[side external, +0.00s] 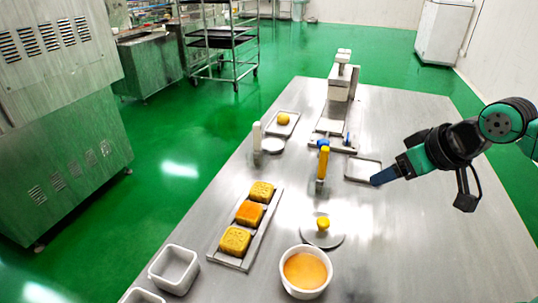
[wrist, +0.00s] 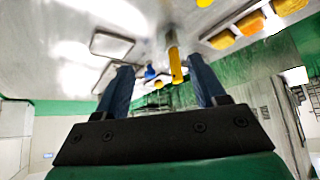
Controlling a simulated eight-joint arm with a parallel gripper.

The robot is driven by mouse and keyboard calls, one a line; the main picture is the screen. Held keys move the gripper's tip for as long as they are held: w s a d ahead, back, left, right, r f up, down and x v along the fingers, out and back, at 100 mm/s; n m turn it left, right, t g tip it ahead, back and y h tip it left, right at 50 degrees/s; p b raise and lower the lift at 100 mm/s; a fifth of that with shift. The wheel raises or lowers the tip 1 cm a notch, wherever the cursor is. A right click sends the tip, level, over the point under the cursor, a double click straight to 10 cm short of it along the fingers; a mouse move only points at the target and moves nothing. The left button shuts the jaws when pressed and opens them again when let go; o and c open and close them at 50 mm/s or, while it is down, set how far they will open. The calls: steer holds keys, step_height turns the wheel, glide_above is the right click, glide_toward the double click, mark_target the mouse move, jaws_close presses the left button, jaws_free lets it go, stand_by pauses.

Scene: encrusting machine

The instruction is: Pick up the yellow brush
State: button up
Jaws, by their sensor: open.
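The yellow brush (side external: 323,163) stands upright near the middle of the metal table, its yellow handle up, with a grey lower part. My gripper (side external: 376,180) is to the right of the brush, apart from it, with its dark blue fingers pointing left. In the wrist view my gripper (wrist: 162,80) is open, with a wide gap between the two fingers and nothing held. The yellow brush (wrist: 175,64) shows in that gap, nearer the right finger and beyond the fingertips.
A small tray (side external: 350,174) lies by my fingertips. A round lid (side external: 337,241) with a yellow knob and a bowl (side external: 283,280) of orange filling stand in front. A tray (side external: 228,262) of yellow-orange cakes is at left. A white press (side external: 341,85) stands behind. Bare table lies at right.

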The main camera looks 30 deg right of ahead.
stand_by(0.7)
steer(key=n+g+y, duration=0.2)
steer(key=n+g, duration=0.1)
steer(key=n, duration=0.2)
glide_above(321, 177)
steer(key=s+d, duration=0.2)
steer(key=shift+s+x, duration=0.25)
steer(key=shift+x, duration=4)
jaws_close()
